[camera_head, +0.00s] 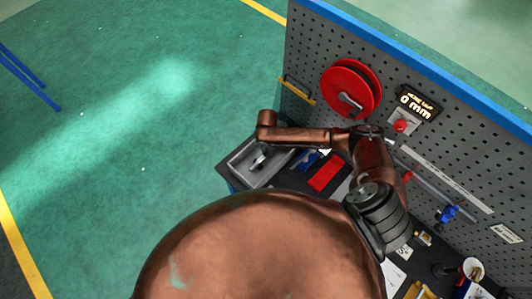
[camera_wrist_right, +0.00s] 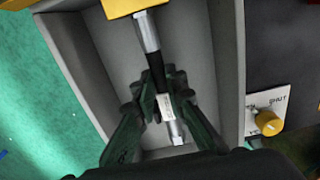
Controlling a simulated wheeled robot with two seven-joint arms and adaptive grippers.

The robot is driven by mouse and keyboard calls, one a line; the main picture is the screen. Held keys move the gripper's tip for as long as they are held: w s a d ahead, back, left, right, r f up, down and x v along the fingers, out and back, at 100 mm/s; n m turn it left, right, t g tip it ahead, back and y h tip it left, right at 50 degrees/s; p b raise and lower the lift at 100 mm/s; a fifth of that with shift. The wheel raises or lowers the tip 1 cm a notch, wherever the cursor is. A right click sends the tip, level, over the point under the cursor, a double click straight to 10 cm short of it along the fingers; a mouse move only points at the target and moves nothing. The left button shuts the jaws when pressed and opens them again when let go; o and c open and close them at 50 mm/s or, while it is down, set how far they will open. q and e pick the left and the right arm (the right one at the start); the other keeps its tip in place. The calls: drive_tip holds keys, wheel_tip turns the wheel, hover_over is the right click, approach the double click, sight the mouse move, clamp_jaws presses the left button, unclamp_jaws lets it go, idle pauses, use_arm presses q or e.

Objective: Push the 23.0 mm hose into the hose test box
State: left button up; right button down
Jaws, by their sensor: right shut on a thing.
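In the right wrist view my right gripper (camera_wrist_right: 160,100) is shut on the hose (camera_wrist_right: 157,70), a short black piece with bright metal ends and a white label. The hose's far metal end meets a yellow block (camera_wrist_right: 117,7) at the top of the picture; I cannot tell how deep it sits. The hose is over a grey, walled box (camera_wrist_right: 229,60), which I take for the hose test box. It also shows in the head view (camera_head: 236,160), with my right gripper (camera_head: 259,160) small and partly hidden inside it. My left gripper is not in view.
A yellow knob (camera_wrist_right: 268,121) with a plate reading "SHUT" is right of the box. In the head view a red reel (camera_head: 349,88) and a display reading "0 mm" (camera_head: 418,102) are on the pegboard.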

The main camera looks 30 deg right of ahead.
drive_tip(key=shift+w+d, duration=0.15)
drive_tip(key=shift+d, duration=0.1)
drive_tip(key=shift+d+r+p, duration=0.1)
drive_tip(key=shift+d+p, duration=0.1)
drive_tip(key=shift+p, duration=0.1)
idle(0.5)
drive_tip(key=c, duration=1.9)
unclamp_jaws()
